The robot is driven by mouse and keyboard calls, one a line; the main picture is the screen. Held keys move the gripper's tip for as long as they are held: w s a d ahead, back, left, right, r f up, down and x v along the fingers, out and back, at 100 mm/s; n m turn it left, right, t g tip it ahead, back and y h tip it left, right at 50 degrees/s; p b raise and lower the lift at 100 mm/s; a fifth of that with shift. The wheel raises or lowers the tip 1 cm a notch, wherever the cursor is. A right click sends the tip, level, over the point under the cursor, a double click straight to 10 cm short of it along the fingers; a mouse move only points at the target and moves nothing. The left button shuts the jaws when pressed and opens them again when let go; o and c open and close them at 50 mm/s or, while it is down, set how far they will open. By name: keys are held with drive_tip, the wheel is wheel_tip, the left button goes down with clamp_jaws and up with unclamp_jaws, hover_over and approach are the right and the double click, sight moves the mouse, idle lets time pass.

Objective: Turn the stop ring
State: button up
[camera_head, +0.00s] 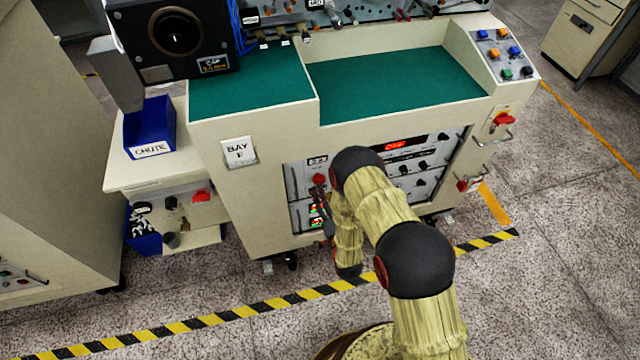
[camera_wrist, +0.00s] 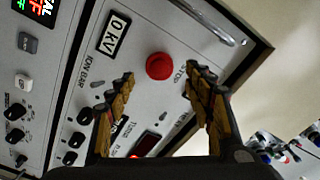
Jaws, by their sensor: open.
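A red round stop knob (camera_wrist: 159,66) sits on a grey panel beside the word STOP in the wrist view. In the head view a small red knob (camera_head: 319,178) shows on the cabinet's front panel, just left of my arm. My gripper (camera_wrist: 160,78) is open, its two ribbed fingers apart on either side of the red knob in the picture. The knob lies beyond the fingertips, and no contact shows. In the head view my gripper (camera_head: 324,212) is small and dark, close in front of the panel. Any separate ring around the knob cannot be made out.
A "0 kV" label (camera_wrist: 114,34), black knobs (camera_wrist: 77,140) and a metal handle (camera_wrist: 205,18) share the panel. The cream cabinet (camera_head: 240,190) has a green top (camera_head: 390,85). A blue chute bin (camera_head: 150,128) stands left. Striped floor tape (camera_head: 240,312) runs in front.

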sight(319, 179)
drive_tip(key=b+x, duration=0.1)
drive_tip(key=x, duration=0.4)
drive_tip(key=shift+w+a, duration=0.1)
drive_tip(key=shift+w, duration=0.2)
drive_tip(key=shift+c, duration=1.4)
drive_tip(key=c, duration=0.9)
